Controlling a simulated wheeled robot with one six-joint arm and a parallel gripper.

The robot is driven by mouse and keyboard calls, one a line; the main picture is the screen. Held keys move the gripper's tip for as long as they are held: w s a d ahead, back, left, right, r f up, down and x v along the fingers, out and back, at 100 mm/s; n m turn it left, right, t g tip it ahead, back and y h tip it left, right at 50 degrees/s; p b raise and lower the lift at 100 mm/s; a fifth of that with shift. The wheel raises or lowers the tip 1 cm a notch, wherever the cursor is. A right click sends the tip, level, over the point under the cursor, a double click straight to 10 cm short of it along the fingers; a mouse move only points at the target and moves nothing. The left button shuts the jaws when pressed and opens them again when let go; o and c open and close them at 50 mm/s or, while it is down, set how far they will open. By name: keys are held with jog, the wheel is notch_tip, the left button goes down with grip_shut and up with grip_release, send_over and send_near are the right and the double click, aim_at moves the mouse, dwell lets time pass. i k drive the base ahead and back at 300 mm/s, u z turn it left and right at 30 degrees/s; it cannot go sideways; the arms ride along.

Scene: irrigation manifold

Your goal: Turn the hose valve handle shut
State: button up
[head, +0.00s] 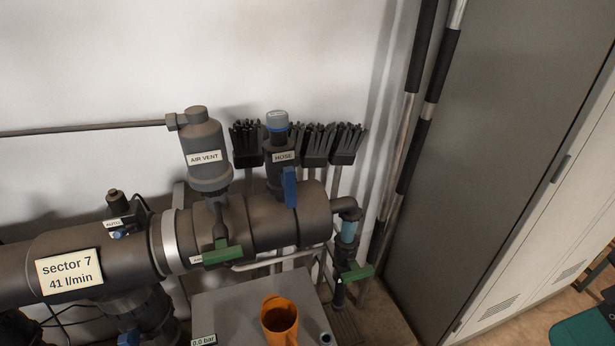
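The hose valve (279,170) is a dark fitting with a "HOSE" label, standing on top of the thick grey manifold pipe. A capped outlet with a blue ring (277,122) tops it. Its blue handle (290,187) is on the near side and points up and down in the picture, in line with the valve body. My gripper is not in view, and nothing touches the handle.
A grey "AIR VENT" canister (206,150) stands left of the valve, with a green handle (222,255) below. Another green handle (357,272) is at the pipe's right end. An orange jug (280,318) stands on a grey box (235,305).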

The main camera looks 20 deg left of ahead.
aim_at(288, 177)
jog(key=z, duration=0.95)
jog(key=k, duration=1)
jog(key=u, duration=1.05)
jog(key=i, duration=0.75)
jog(key=u, duration=0.15)
